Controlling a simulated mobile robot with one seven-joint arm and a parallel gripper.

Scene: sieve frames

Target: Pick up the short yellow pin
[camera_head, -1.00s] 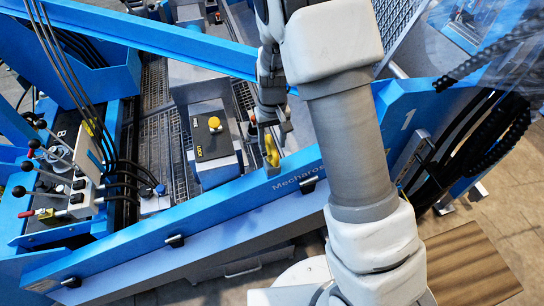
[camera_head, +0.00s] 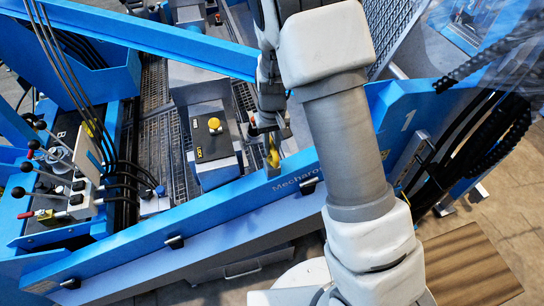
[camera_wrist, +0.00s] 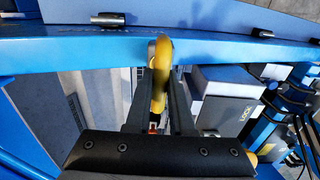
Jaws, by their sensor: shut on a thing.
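The short yellow pin (camera_head: 272,156) shows in the head view at the upper edge of the blue beam, just left of my forearm. In the wrist view its curved yellow end (camera_wrist: 161,55) stands up between my fingers, in front of the beam. My gripper (camera_head: 270,132) reaches down over it, and in the wrist view my gripper (camera_wrist: 158,82) has one finger on each side of the pin, shut on it. The pin's lower part is hidden by the fingers. I cannot tell whether it is still seated in the beam.
The blue beam (camera_head: 215,222) runs diagonally below the pin. A grey box with a yellow knob (camera_head: 214,124) stands close to the left of my gripper. Levers (camera_head: 40,160) and black hoses (camera_head: 75,85) are at the far left. A blue bar (camera_head: 150,32) crosses behind.

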